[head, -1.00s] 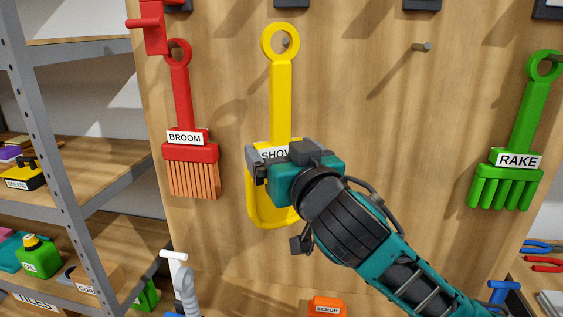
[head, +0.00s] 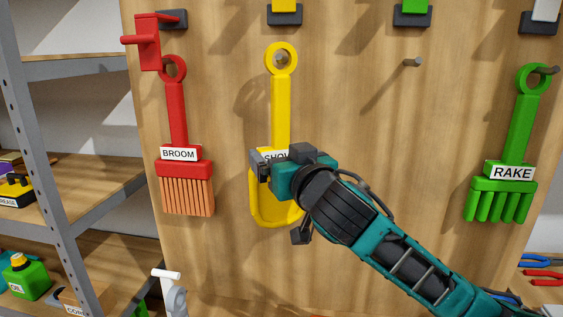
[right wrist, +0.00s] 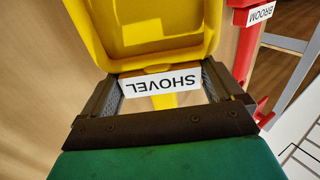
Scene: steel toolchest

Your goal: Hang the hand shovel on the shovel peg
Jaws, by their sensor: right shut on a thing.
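The yellow hand shovel (head: 281,105) hangs upright in front of the wooden board, ring up and scoop down. The shovel peg (head: 281,57) shows inside its ring; I cannot tell how far the ring is over it. My right gripper (head: 262,162) is shut on the shovel at its label block, above the scoop. In the right wrist view both fingers (right wrist: 163,88) press the sides of the block, with the SHOVEL label (right wrist: 162,83) upside down between them and the scoop (right wrist: 145,30) beyond. My left gripper is not in view.
The red broom (head: 178,115) hangs to the left and the green rake (head: 518,130) at the far right. A bare peg (head: 412,62) sticks out between shovel and rake. A red bracket-like thing (head: 149,42) juts out at upper left. Metal shelving (head: 90,65) stands left.

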